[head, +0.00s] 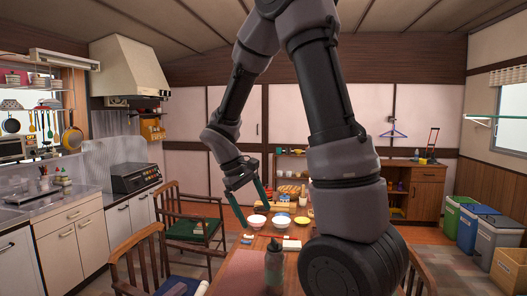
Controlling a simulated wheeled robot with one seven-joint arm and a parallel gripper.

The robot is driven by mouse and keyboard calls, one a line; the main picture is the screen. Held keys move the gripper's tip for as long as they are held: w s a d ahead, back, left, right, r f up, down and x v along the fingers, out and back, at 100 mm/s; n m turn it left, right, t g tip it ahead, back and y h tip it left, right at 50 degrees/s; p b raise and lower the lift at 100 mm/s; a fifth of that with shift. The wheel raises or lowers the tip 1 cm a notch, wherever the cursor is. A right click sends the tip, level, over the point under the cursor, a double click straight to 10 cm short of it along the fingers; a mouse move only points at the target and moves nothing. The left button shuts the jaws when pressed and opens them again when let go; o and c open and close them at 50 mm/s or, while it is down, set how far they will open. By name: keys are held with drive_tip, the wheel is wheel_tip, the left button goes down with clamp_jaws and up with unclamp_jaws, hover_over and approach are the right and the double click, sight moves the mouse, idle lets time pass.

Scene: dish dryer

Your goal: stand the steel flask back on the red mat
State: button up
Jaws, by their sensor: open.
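A dark grey-green flask (273,265) stands upright at the near end of the wooden table, low in the head view. The red mat (238,272) lies flat on the table, just left of and around the flask. My gripper (251,204) is open and empty, its two teal fingers apart and pointing down over the table's left side. It is beyond the flask and clear of it.
Bowls (256,221) and a yellow bowl (301,220) stand farther along the table. Wooden chairs (192,222) line the left side. My arm hides part of the table's right side.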

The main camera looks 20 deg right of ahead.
drive_tip(key=s+a+r+m+t+y, duration=0.1)
drive_tip(key=s+r+m+t+y, duration=0.2)
drive_tip(key=s+r, duration=0.3)
drive_tip(key=s+a+r+m+t+y, duration=0.1)
drive_tip(key=s+r+m+t+y, duration=0.2)
drive_tip(key=r, duration=0.9)
drive_tip(key=s+m+t, duration=0.1)
drive_tip(key=s+t, duration=0.1)
drive_tip(key=s, duration=0.1)
drive_tip(key=shift+r+m+t, duration=0.3)
drive_tip(key=shift+r+m, duration=0.05)
drive_tip(key=shift+m, duration=0.05)
